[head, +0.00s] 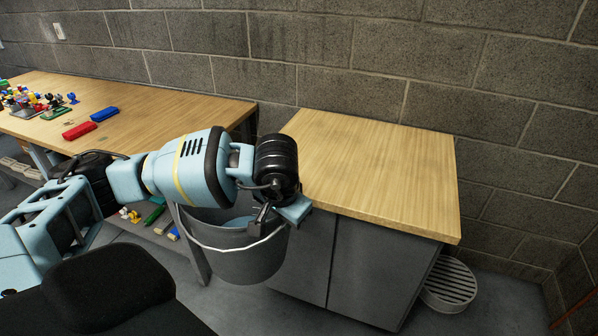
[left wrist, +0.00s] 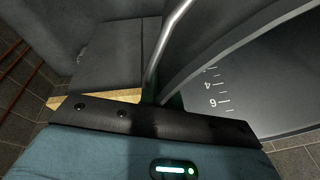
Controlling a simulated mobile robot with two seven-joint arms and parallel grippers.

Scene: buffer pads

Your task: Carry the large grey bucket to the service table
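The large grey bucket (head: 245,262) is near the middle of the head view, in front of a grey cabinet with a wooden top, the likely service table (head: 385,165). The bucket is roughly upright and appears to hang above the floor. Its pale handle lies across its front. My left gripper (head: 277,211) is at the right side of the bucket's rim, shut on it where the handle meets the rim. In the left wrist view the bucket's inner wall (left wrist: 255,85) shows scale marks, and its rim and handle run down to the gripper. My right gripper is not in view.
The wooden top is bare. A round slatted grey object (head: 449,284) stands on the floor right of the cabinet. A block wall stands behind.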

